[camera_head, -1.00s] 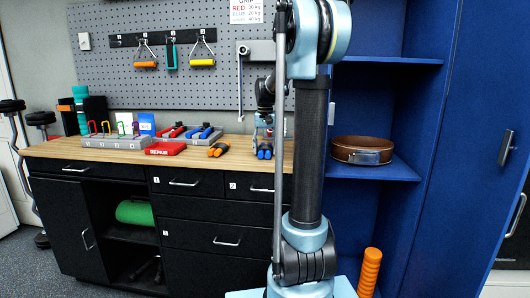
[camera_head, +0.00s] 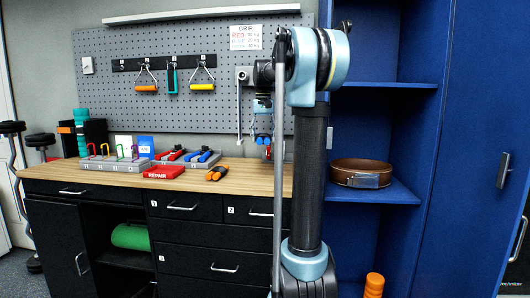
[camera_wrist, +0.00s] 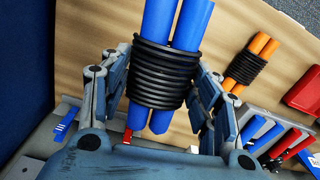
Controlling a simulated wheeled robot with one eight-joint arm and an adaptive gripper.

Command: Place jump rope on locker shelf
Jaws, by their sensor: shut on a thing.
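My gripper (camera_wrist: 158,105) is shut on a jump rope with blue handles and a wound black cord (camera_wrist: 166,72). In the head view my gripper (camera_head: 262,108) holds it above the right end of the workbench (camera_head: 262,180), beside my column. The rope's blue handles (camera_head: 264,138) hang down there, and the cord is hard to make out. The open blue locker stands at the right, with a lower shelf (camera_head: 400,193) and an upper shelf (camera_head: 385,84). The upper shelf looks bare where it shows. My column hides the locker's left part.
A round brown container (camera_head: 360,172) with a label stands on the lower shelf. A rope with orange handles (camera_head: 217,172) lies on the bench near a red REPAIR tray (camera_head: 165,172) and grey racks (camera_head: 120,163). The locker door (camera_head: 485,150) stands open at the right.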

